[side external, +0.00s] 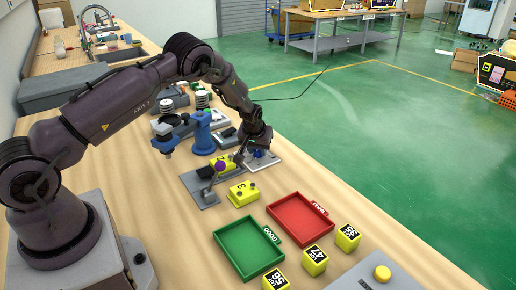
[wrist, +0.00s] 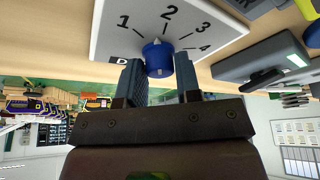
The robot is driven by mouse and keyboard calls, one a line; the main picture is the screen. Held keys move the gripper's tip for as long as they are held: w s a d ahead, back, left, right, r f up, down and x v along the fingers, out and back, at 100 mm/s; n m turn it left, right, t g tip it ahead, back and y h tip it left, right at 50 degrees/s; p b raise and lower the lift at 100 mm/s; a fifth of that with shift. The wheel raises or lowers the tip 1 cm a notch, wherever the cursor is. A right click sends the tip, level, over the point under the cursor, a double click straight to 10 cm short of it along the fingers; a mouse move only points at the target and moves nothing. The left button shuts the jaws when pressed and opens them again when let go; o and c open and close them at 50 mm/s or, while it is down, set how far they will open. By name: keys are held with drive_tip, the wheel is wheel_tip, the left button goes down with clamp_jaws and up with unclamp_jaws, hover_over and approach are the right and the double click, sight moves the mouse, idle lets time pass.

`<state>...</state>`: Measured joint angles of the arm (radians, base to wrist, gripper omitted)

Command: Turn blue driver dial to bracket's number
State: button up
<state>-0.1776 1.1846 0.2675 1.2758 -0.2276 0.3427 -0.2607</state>
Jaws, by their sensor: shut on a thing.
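The blue dial (wrist: 157,58) sits on a white plate (wrist: 112,40) marked 1, 2, 3 and 4. My gripper (wrist: 158,75) is shut on the blue dial, one finger on each side. The dial's pale pointer faces the upper part of the scale, near the 2; its exact line is hard to tell. In the side view my gripper (side external: 257,150) is down at the white plate (side external: 265,162), and the dial is mostly hidden. A yellow bracket (side external: 240,196) lies on the bench with a dark figure that looks like 3. Another yellow piece (side external: 222,163) is in the grey fixture (side external: 201,188).
A green tray (side external: 249,248) and a red tray (side external: 301,219) lie at the front. Yellow numbered cubes (side external: 315,261) stand near them. A blue device (side external: 202,135) stands left of my gripper. A grey panel with a yellow button (side external: 382,273) is at the front right.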

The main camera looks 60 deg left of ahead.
drive_tip(key=shift+m+h, duration=0.4)
drive_tip(key=shift+m, duration=0.7)
drive_tip(key=o, duration=0.9)
drive_tip(key=shift+c, duration=0.2)
drive_tip(key=v, duration=1.3)
drive_tip(key=shift+s, duration=0.2)
drive_tip(key=shift+a+f, duration=0.1)
